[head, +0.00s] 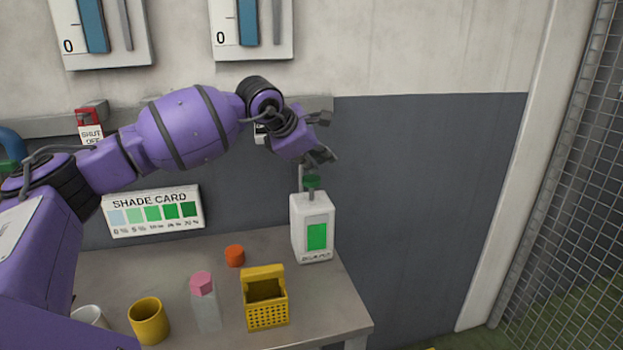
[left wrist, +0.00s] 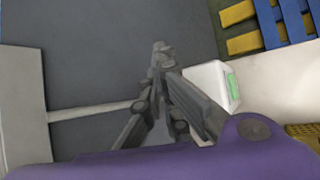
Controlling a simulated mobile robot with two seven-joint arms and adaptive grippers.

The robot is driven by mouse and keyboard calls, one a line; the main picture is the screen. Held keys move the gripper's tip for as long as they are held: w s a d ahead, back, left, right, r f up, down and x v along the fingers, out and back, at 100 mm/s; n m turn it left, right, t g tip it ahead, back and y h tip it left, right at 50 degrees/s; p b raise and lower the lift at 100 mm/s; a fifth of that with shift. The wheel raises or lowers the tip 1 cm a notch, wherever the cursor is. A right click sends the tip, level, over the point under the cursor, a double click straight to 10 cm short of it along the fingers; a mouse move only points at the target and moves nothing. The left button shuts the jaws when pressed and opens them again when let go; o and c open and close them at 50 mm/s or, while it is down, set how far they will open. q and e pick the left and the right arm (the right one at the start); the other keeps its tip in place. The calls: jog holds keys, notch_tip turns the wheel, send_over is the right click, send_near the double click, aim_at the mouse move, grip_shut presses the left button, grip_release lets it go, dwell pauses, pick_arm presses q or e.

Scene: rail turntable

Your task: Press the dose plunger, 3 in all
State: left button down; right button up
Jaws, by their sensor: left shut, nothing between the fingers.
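The dose plunger (head: 312,182) is a green cap on a grey stem on top of a white dispenser (head: 300,230). The dispenser has a green panel on its front and stands upright at the bench's right end. My left gripper (head: 327,156) is shut and empty, a little above the plunger; whether they touch is hard to tell. In the left wrist view the shut fingers (left wrist: 161,52) show beside the white dispenser (left wrist: 207,82), and the plunger is hidden there. My right gripper is not in view.
A yellow basket (head: 266,312), a pink-capped bottle (head: 205,308), an orange cap (head: 235,255) and a yellow mug (head: 148,321) stand on the bench (head: 335,325). A shade card (head: 153,212) is behind. A mesh fence (head: 570,190) is at right.

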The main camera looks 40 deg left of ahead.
aim_at(318, 180)
pick_arm(q)
jog(key=shift+f, duration=0.15)
jog(key=shift+f, duration=0.35)
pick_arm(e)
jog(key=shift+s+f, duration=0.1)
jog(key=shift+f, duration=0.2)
